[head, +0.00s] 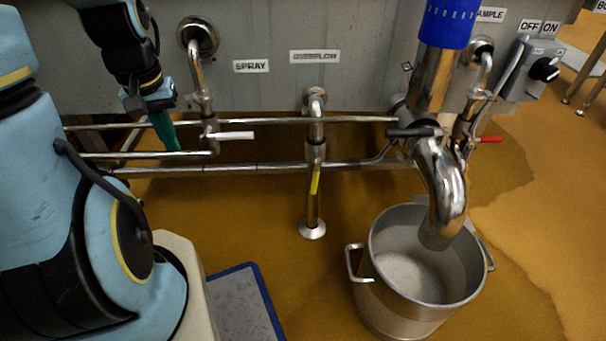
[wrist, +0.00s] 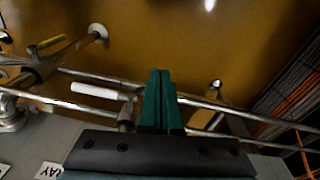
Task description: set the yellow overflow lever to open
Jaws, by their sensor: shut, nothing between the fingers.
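The yellow overflow lever (head: 315,180) hangs along the upright overflow pipe (head: 313,207), below the OVERFLOW label (head: 314,56). In the wrist view the yellow lever (wrist: 47,43) is at the upper left and lies roughly in line with its pipe. My gripper (head: 172,147) has teal fingers, which are shut and empty. It points down by the pipe rails, left of the white spray lever and well left of the yellow lever. In the wrist view the closed fingers (wrist: 160,75) are in the middle, apart from the yellow lever.
The white lever (head: 235,135) sticks out between my gripper and the yellow lever. Horizontal rails (head: 260,168) run along the tank. A black lever (head: 412,132), a red lever (head: 490,139) and a steel bucket (head: 375,285) under a spout are to the right. A blue-edged mat (head: 240,300) lies in front.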

